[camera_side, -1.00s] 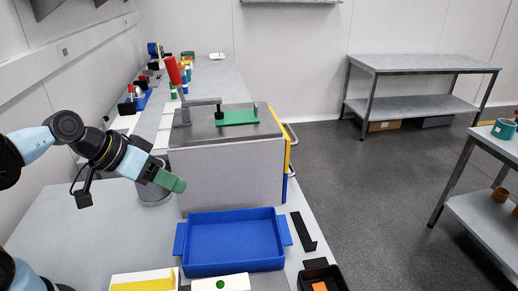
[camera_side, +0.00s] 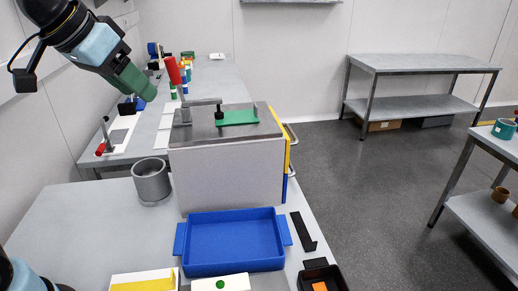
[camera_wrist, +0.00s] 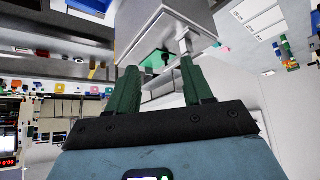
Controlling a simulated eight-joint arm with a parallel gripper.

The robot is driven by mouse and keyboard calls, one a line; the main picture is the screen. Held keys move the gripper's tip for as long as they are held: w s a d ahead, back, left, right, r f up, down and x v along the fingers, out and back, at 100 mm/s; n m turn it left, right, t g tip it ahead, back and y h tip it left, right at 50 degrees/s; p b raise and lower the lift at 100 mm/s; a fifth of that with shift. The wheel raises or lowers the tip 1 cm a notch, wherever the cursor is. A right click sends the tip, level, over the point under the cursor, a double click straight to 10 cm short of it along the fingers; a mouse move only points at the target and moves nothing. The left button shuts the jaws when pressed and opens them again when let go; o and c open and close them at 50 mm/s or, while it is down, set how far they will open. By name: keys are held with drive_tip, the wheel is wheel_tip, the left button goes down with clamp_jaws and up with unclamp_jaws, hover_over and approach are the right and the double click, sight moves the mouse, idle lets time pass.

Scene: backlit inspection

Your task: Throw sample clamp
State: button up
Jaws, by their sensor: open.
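The sample clamp (camera_side: 205,102) is on the metal top of a pale box (camera_side: 228,170). Its red handle (camera_side: 173,70) stands nearly upright, tilted slightly left. Its grey arm reaches right, and its black tip (camera_side: 219,117) is over a green plate (camera_side: 238,117), seemingly touching it. My gripper (camera_side: 148,90) is open and empty in the air, left of the red handle in the side view. In the wrist view my gripper (camera_wrist: 160,82) shows two green fingers apart, with the green plate (camera_wrist: 157,58) and box (camera_wrist: 140,22) beyond them. The red handle is not clear there.
A blue tray (camera_side: 234,240) stands in front of the box. A grey cylinder (camera_side: 152,184) stands at its left. A second red-handled clamp (camera_side: 103,146) sits on the back bench at left. A black bin (camera_side: 322,278) is at front right.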

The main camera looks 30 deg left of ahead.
wheel_tip(320, 180, up, 10)
drive_tip(key=w+a+f+n+g+h, duration=0.15)
drive_tip(key=w+n+h, duration=0.25)
drive_tip(key=n, duration=0.4)
drive_tip(key=w+a+f+n+h, duration=0.2)
drive_tip(key=w+f+n+h, duration=0.15)
drive_tip(key=n, duration=0.45)
drive_tip(key=a+r+n+t+h, duration=0.45)
drive_tip(key=a+n+h, duration=0.4)
drive_tip(key=a, duration=0.35)
wheel_tip(320, 180, down, 11)
drive_tip(key=d+y, duration=0.1)
drive_tip(key=x, duration=1.2)
drive_tip(key=shift+w+a, duration=0.1)
drive_tip(key=shift+w, duration=0.05)
